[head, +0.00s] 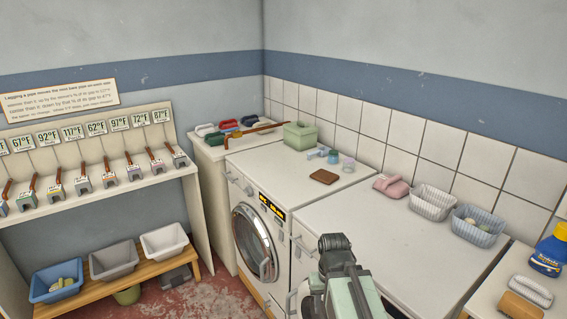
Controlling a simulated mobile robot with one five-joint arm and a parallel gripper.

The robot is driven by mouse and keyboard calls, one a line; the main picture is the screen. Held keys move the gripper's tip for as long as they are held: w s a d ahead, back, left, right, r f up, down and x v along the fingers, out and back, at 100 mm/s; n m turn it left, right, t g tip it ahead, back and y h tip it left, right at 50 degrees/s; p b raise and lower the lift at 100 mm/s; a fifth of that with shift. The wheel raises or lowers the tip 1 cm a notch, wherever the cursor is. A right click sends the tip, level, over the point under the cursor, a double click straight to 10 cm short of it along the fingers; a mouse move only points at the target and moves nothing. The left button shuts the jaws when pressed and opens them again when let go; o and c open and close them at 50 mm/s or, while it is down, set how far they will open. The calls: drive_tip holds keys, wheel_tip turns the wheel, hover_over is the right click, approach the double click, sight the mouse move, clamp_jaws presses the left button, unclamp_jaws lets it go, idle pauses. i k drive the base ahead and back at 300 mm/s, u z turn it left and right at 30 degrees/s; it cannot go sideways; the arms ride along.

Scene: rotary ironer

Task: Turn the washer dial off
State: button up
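A white front-loading washer (259,212) stands in the corner, with a round glass door (254,243) and a dark display (272,207) with yellow characters. A pale protruding control or handle (238,181) is at the upper left of its front; I cannot tell whether it is the dial. No dial setting is readable. My arm reaches in from the bottom, right of the washer door, in front of the neighbouring white machine. My gripper (335,243) appears to be the dark end of the arm, apart from the washer's control area. Its fingers cannot be made out.
The neighbouring machine (400,255) has handles on its front, close to my arm. A brown flat item (323,176), pink bundle (392,187) and baskets (432,202) lie on the tops. A wooden bench (120,279) with tubs is at left. Some red floor (222,295) is clear.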

sight(249, 190)
drive_tip(key=u, duration=0.2)
drive_tip(key=k, duration=0.8)
drive_tip(key=z, duration=0.2)
drive_tip(key=i, duration=0.85)
drive_tip(key=u, duration=0.5)
drive_tip(key=i, duration=0.95)
drive_tip(key=u, duration=1.25)
drive_tip(key=i, duration=1.15)
drive_tip(key=u, duration=0.45)
drive_tip(key=i, duration=0.6)
